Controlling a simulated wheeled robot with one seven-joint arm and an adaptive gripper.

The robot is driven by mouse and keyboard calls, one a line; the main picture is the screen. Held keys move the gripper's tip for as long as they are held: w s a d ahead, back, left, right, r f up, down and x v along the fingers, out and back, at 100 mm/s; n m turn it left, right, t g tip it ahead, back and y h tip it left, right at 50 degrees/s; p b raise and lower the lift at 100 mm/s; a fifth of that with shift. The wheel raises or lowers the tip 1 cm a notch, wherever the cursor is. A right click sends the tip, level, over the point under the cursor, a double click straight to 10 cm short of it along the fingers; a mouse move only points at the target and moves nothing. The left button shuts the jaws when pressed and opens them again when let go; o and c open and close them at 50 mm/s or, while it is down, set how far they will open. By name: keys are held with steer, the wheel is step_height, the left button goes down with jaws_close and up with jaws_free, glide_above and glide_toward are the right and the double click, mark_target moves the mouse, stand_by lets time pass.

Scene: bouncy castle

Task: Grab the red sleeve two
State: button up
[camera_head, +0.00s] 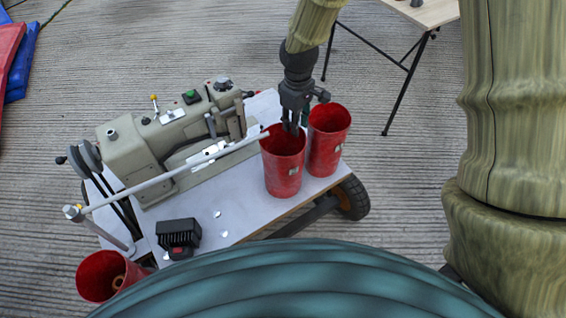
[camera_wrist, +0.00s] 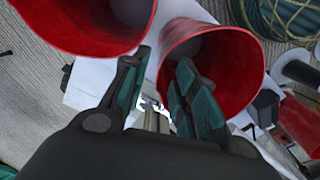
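Two red cup-shaped sleeves stand side by side at the right end of the cart top. The left one (camera_head: 283,172) is under my gripper (camera_head: 291,122), and the right one (camera_head: 330,135) is just beside it. No readable label tells which is sleeve two. In the wrist view one sleeve (camera_wrist: 240,50) opens between and beyond my open fingers (camera_wrist: 163,95). The right finger overlaps its mouth and the left finger lies outside its near wall. The other sleeve (camera_wrist: 85,20) is at upper left. I cannot tell whether the fingers touch the rim.
A grey-green machine (camera_head: 140,150) with a long rod (camera_head: 175,172) occupies the cart (camera_head: 235,205). A third red sleeve (camera_head: 97,275) is at lower left, near a black box (camera_head: 178,233). A wooden-topped table (camera_head: 430,12) stands at the upper right. Bare paved floor (camera_head: 400,165) lies right of the cart.

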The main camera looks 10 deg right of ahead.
steer(key=shift+s+f+b, duration=0.2)
steer(key=shift+f+b, duration=0.3)
steer(key=shift+f, duration=2.45)
jaws_close()
